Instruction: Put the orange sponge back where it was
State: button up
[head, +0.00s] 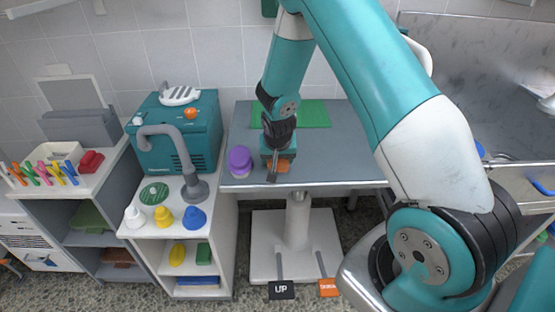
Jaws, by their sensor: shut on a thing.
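The orange sponge (284,165) is between the fingers of my gripper (276,171), which points down over the front part of the grey table (335,165). My gripper is shut on the sponge and hides part of it. I cannot tell whether the sponge touches the tabletop or hangs just above it.
A purple object (240,162) stands left of my gripper, near the table's left edge. A green mat (313,114) lies behind. A white shelf unit (143,233) at left holds bottles, a grey bent-arm stand (194,187) and a teal machine (180,135).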

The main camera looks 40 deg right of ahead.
jog(key=shift+f, duration=0.55)
jog(key=shift+f, duration=0.15)
jog(key=o, duration=0.9)
jog(key=shift+r, duration=0.25)
jog(key=v, duration=1.1)
jog(key=s+a+r+n+y, duration=0.2)
jog(key=s+a+r+n, duration=0.15)
jog(key=a, duration=0.25)
jog(key=s+a+r+n+y, duration=0.2)
jog(key=s+a+r, duration=0.25)
jog(key=a, duration=0.25)
jog(key=s+a+r+n+g+y, duration=0.1)
jog(key=s+a+r+n, duration=0.1)
jog(key=s, duration=0.3)
jog(key=s+a+r+n+g+y, duration=0.1)
jog(key=s+a+r+n, duration=0.2)
jog(key=s, duration=0.2)
jog(key=s+a+r+n+g, duration=0.1)
jog(key=s+a+r+n, duration=0.2)
jog(key=s, duration=0.3)
jog(key=shift+s+a+n+g+y, duration=0.1)
jog(key=shift+a+n+g+y, duration=0.15)
jog(key=shift+g+y, duration=0.15)
